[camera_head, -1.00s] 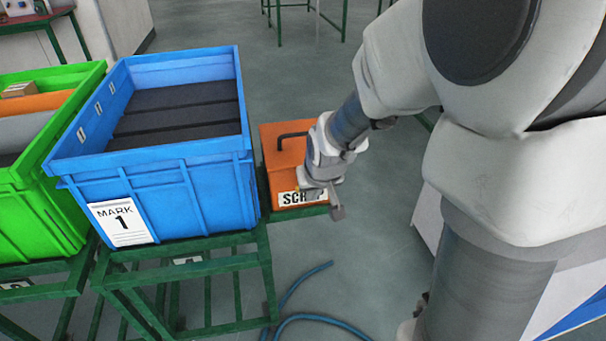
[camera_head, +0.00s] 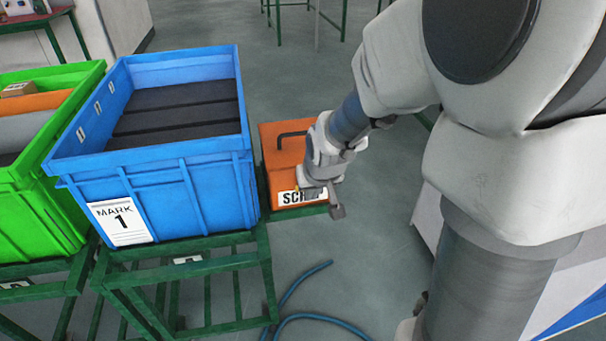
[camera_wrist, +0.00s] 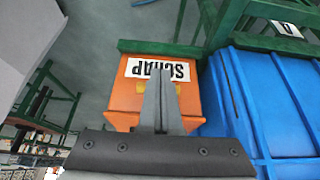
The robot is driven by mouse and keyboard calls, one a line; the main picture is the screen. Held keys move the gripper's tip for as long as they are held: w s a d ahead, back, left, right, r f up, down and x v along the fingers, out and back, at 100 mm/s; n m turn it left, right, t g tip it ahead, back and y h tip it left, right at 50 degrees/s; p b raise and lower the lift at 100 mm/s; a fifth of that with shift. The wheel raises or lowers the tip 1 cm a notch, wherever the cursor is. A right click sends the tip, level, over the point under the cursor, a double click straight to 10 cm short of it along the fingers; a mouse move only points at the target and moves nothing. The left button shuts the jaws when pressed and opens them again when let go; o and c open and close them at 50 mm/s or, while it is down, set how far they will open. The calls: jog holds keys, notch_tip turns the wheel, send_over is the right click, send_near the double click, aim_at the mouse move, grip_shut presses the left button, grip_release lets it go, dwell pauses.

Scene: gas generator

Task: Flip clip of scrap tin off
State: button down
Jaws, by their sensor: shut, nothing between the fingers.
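The orange scrap tin (camera_head: 280,149) stands just right of the blue crate, with a black handle (camera_head: 293,136) on its lid and a white SCRAP label (camera_head: 289,198) low on its front. My gripper (camera_head: 337,212) is at the tin's front right, its arm partly covering the tin and the label. In the wrist view the tin (camera_wrist: 124,103) appears upside down, with small yellowish clips (camera_wrist: 150,101) beside the fingers. My gripper (camera_wrist: 160,80) is shut and empty there, its fingers pointing toward the label. I cannot tell whether the fingers touch a clip.
A blue crate (camera_head: 165,200) marked MARK 1 stands on a green rack (camera_head: 190,262) close to the tin's left. A green crate (camera_head: 40,200) is farther left. A blue hose (camera_head: 310,318) lies on the floor in front. Floor right of the tin is open.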

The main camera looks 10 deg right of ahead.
jog(key=shift+w, duration=0.2)
jog(key=shift+w+r, duration=0.2)
jog(key=shift+w, duration=0.45)
jog(key=shift+r, duration=0.1)
jog(key=p+v, duration=0.5)
jog(key=v, duration=0.8)
jog(key=shift+p, duration=0.35)
jog(key=shift+s, duration=0.15)
